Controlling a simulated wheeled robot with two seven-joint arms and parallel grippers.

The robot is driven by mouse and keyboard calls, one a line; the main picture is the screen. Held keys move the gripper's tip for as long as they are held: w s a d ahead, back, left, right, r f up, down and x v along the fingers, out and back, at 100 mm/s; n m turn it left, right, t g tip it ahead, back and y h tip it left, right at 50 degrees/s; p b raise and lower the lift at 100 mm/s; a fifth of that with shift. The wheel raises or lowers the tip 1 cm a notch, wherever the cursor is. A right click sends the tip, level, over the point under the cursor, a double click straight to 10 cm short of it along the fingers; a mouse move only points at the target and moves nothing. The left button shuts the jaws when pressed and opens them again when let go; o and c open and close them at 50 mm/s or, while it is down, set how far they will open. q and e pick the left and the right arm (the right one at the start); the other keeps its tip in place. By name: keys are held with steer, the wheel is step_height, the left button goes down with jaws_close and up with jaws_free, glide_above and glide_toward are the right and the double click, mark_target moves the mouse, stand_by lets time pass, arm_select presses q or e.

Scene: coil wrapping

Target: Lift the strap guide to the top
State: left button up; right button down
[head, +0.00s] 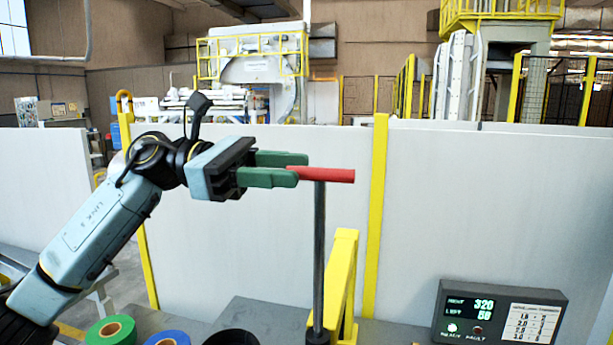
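The strap guide shows as a red bar (330,175) lying level at the upper end of a dark upright rod (319,250). My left gripper (300,169) comes in from the left with its green fingers level. The bar's left end sits between the fingertips, and the near finger hides part of it. The fingers are close together and look shut on the bar. My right gripper is not in view.
A yellow post (343,280) stands just right of the rod. A control box (500,312) with a lit display stands at the lower right. Green (111,331) and blue (168,338) rolls lie at the lower left. A pale barrier wall (250,240) runs behind.

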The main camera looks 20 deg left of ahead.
arm_select(q)
steer(key=a+b, duration=0.2)
steer(key=a, duration=0.7)
steer(key=shift+a, duration=0.35)
